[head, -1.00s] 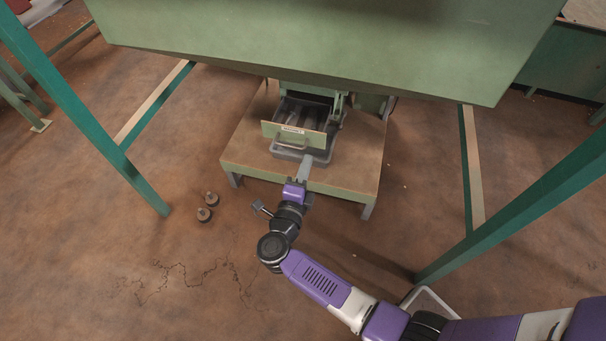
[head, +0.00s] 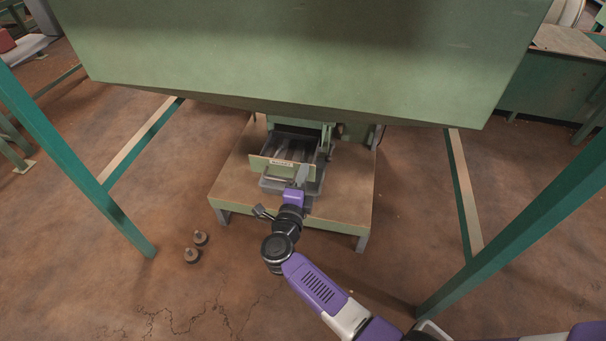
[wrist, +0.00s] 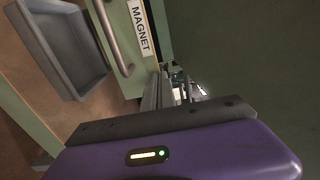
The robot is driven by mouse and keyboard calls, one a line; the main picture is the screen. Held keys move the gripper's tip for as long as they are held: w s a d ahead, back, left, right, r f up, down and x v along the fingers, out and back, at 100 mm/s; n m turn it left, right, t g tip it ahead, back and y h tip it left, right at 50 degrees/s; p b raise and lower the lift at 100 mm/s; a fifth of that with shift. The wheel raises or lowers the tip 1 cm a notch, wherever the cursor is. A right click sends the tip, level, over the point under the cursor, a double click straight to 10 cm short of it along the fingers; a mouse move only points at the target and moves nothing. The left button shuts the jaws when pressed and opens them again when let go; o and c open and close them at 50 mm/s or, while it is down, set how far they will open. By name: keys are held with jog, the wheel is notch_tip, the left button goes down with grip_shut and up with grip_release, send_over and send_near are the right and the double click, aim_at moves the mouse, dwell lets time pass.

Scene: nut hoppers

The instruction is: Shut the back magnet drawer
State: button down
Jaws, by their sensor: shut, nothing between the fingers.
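The magnet drawer (head: 272,168) is pulled out below the green hopper, its dark inside showing behind the pale green front. In the wrist view its front (wrist: 125,82) carries a MAGNET label (wrist: 141,27) and a bar handle (wrist: 108,35). My gripper (head: 304,172) is shut and empty at the right end of the drawer front. In the wrist view my fingers (wrist: 158,93) point along the edge of that front, and I cannot tell whether they touch it. My gripper hides part of the front's right end in the head view.
A grey tray (wrist: 62,45) sits beneath the drawer on a low wooden platform (head: 345,205). The large green hopper (head: 300,60) hangs above. Green legs (head: 85,165) stand at both sides. Two small dark knobbed objects (head: 192,255) lie on the floor at left, with clear floor around.

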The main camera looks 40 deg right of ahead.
jog(key=b, duration=0.2)
send_over(311, 160)
jog(key=shift+w+d, duration=0.15)
